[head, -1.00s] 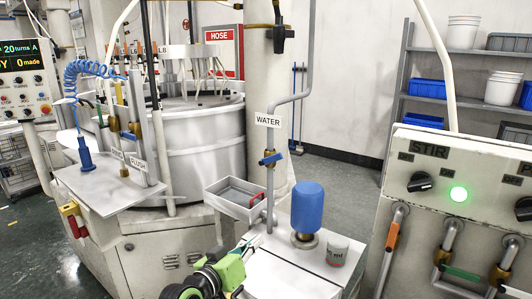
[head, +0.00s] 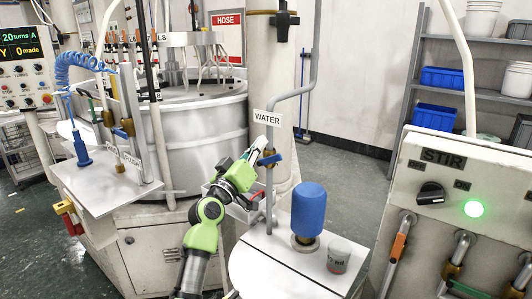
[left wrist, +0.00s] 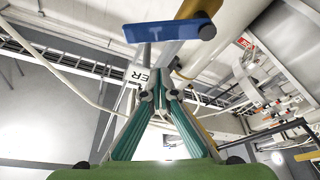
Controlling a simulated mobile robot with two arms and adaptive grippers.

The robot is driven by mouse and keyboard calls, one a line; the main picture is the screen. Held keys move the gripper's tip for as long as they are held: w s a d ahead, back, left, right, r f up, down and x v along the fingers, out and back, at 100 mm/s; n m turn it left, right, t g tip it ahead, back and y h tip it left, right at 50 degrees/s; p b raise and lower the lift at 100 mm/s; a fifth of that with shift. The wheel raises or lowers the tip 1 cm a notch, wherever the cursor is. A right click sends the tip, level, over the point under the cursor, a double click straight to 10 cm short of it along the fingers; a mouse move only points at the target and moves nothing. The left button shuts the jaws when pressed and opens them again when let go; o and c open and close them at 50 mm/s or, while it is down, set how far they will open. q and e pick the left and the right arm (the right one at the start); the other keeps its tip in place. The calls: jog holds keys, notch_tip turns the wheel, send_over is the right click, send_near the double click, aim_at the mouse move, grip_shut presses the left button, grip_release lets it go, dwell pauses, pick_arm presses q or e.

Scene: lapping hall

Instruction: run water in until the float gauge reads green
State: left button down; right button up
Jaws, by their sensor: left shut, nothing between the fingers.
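The water pipe (head: 270,201) rises beside the cream column and bears a WATER sign (head: 267,118). Its valve has a blue lever (head: 270,160), which also shows large at the top of the left wrist view (left wrist: 170,30). My left gripper (head: 257,149) is shut and empty, close to the lever on its left. I cannot make out a float gauge. My right gripper is not in view.
A metal tray with a red handle is partly behind my left arm. The STIR panel (head: 470,175) with a lit green lamp stands right.

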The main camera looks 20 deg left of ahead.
aim_at(274, 162)
pick_arm(q)
jog(key=d+f+m+b, duration=0.1)
jog(key=m+b, duration=0.1)
jog(key=b, duration=0.1)
jog(key=d+f+m+h+b, duration=0.1)
jog(key=f+b, duration=0.1)
jog(key=b, duration=0.1)
jog(key=d+f+m+h+b, duration=0.1)
jog(key=f+m+b, duration=0.1)
jog(key=b, duration=0.1)
jog(key=shift+s+f+m+b, duration=0.25)
jog(key=shift+s+m+b, duration=0.05)
jog(key=shift+s+b, duration=0.1)
jog(key=shift+d+m+h+b, duration=0.15)
jog(key=shift+m+h+b, duration=0.45)
jog(key=shift+f, duration=0.1)
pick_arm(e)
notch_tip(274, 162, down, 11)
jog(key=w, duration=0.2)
pick_arm(q)
jog(key=shift+d, duration=0.1)
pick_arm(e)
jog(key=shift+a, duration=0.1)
